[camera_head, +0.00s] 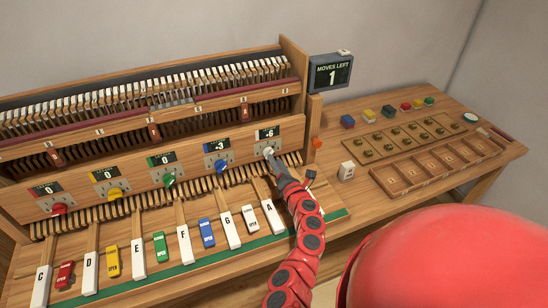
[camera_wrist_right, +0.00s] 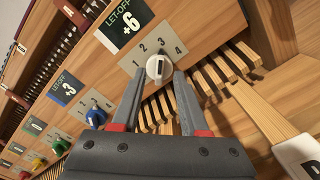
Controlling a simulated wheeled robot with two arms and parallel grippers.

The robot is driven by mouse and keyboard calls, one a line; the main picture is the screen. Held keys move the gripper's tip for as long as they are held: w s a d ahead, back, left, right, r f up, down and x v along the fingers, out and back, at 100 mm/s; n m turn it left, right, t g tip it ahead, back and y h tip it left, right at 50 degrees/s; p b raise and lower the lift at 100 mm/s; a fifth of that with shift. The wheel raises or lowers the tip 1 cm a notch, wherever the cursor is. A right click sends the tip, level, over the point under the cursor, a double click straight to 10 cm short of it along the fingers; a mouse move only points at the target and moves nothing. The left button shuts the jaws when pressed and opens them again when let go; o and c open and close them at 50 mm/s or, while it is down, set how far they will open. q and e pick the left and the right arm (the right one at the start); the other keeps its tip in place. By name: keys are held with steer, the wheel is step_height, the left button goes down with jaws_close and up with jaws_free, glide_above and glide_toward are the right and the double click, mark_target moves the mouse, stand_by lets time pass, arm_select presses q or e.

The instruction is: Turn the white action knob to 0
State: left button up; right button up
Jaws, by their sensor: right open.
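The white knob (camera_head: 268,152) sits at the right end of the row of knobs, on a grey plate below a display reading +6. In the right wrist view the white knob (camera_wrist_right: 158,67) shows with the numbers 1, 2, 3 and 4 around it, and LET-OFF +6 on the display (camera_wrist_right: 124,27) above. My right gripper (camera_head: 272,160) is at the knob. In the wrist view its two fingers (camera_wrist_right: 158,82) are apart, with their tips just below and around the knob; contact cannot be told. My left gripper is not in view.
Green (camera_head: 169,180), yellow (camera_head: 115,194) and red (camera_head: 59,209) knobs show 0. A sign (camera_head: 331,74) reads MOVES LEFT 1. Lettered keys lie in front; a side table (camera_head: 440,205) holds trays and small coloured blocks.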

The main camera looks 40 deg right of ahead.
steer(key=shift+x, duration=1.35)
jaws_close()
